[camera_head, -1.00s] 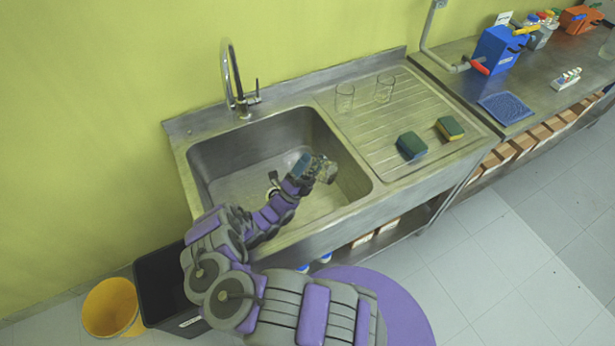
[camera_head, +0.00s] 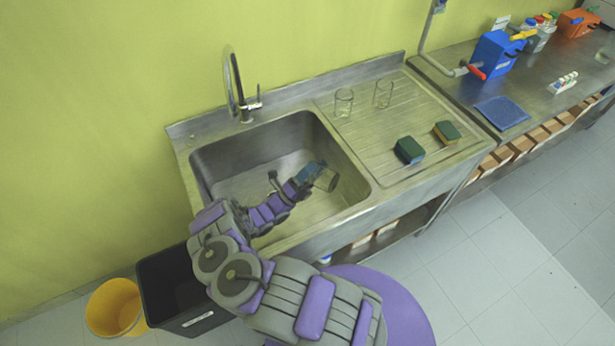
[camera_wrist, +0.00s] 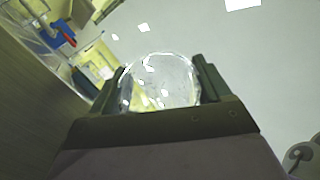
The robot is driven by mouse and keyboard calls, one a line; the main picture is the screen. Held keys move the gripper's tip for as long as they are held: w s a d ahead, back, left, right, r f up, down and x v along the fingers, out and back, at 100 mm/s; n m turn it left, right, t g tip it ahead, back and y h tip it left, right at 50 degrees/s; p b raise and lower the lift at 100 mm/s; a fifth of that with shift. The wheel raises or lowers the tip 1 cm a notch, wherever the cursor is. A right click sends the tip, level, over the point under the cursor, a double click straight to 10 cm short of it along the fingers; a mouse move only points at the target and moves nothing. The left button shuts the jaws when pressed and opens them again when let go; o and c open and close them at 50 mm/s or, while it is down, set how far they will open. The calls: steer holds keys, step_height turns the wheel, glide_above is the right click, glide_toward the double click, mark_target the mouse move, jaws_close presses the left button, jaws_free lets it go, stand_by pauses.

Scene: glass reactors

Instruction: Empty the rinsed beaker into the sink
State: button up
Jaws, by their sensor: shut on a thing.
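My gripper (camera_head: 311,173) is over the sink basin (camera_head: 240,203) in the head view, near the basin's right side. It is shut on a clear glass beaker (camera_head: 326,181), which lies tilted at the fingertips. In the wrist view the beaker (camera_wrist: 160,82) shows as a round glass shape between the two dark fingers of my gripper (camera_wrist: 155,85). Bright spots cover the glass, and I cannot tell whether liquid is in it. The chrome faucet (camera_head: 238,88) stands at the back of the sink.
Two clear glasses (camera_head: 344,102) (camera_head: 383,93) stand on the ridged drainboard (camera_head: 365,135). Two green and yellow sponges (camera_head: 409,150) (camera_head: 446,132) lie nearer its front. A black bin (camera_head: 180,290) and a yellow bucket (camera_head: 115,307) stand on the floor at left.

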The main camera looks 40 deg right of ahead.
mark_target(325, 177)
steer(key=shift+s+g, duration=0.1)
steer(key=shift+g, duration=0.2)
steer(key=shift+m, duration=0.4)
steer(key=shift+d+g+p, duration=0.1)
steer(key=shift+g+p, duration=0.25)
steer(key=shift+g, duration=0.05)
steer(key=m+g+y+p, duration=0.1)
steer(key=s+m+g+y+p, duration=0.1)
steer(key=m, duration=0.1)
steer(key=shift+d+f+m+p, duration=0.1)
steer(key=shift+d+m+p, duration=0.05)
steer(key=shift+m+p, duration=0.15)
steer(key=shift+s+d+f+m+g+y, duration=0.2)
steer(key=shift+s+m+g+y, duration=0.3)
steer(key=shift+m, duration=0.2)
steer(key=shift+s+d+f+m+g+y, duration=0.2)
steer(key=shift+s+m+g+y, duration=0.25)
steer(key=shift+m+y, duration=0.2)
steer(key=shift+s+f+m+b, duration=0.15)
steer(key=shift+f+m+b, duration=0.1)
steer(key=shift+b, duration=0.65)
steer(key=shift+m+y+b, duration=0.3)
steer(key=shift+y+b, duration=0.05)
steer(key=shift+b, duration=0.3)
steer(key=b, duration=0.1)
steer(key=m+b, duration=0.1)
steer(key=b, duration=0.1)
steer(key=shift+s+d+f+g+y, duration=0.1)
steer(key=shift+s+g+y, duration=0.15)
steer(key=shift+y, duration=0.05)
